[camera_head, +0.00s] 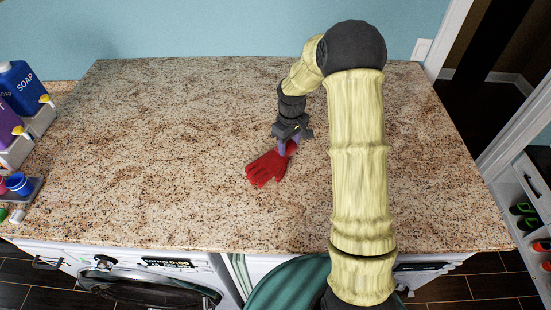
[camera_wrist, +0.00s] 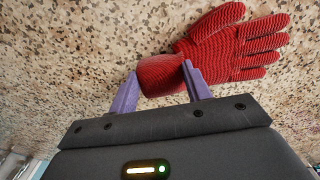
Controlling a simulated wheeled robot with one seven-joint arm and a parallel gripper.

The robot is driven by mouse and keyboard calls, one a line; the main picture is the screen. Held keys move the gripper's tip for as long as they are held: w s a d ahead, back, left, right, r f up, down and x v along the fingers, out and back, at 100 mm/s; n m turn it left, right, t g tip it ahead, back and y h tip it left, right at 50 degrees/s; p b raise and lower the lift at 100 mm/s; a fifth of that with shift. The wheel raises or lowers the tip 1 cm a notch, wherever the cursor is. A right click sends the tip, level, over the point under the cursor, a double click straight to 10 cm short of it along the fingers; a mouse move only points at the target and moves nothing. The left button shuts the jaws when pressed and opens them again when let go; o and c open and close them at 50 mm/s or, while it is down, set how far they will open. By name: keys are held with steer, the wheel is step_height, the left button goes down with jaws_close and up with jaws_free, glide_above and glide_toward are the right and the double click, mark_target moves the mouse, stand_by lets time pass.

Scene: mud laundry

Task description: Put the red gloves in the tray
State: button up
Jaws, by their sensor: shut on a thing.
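The red gloves (camera_head: 266,168) are on the speckled countertop, near the middle in the head view. In the wrist view the red gloves (camera_wrist: 232,45) show their ribbed fingers pointing up and right, with the cuff end toward me. My gripper (camera_head: 289,147) is at the cuff end of the gloves; in the wrist view its purple fingers (camera_wrist: 160,80) are on either side of the cuff, shut on it. I cannot tell whether the gloves are lifted clear of the counter. No tray can be made out for certain in either view.
The granite countertop (camera_head: 170,150) is mostly clear around the gloves. Soap dispensers (camera_head: 25,90) and a small holder with cups (camera_head: 20,186) stand at the left edge. A washing machine (camera_head: 130,275) is below the front edge. A shelf with shoes (camera_head: 530,215) is at the right.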

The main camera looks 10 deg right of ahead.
step_height(320, 180, up, 10)
steer(key=b, duration=0.4)
steer(key=shift+a, duration=0.1)
stand_by(0.5)
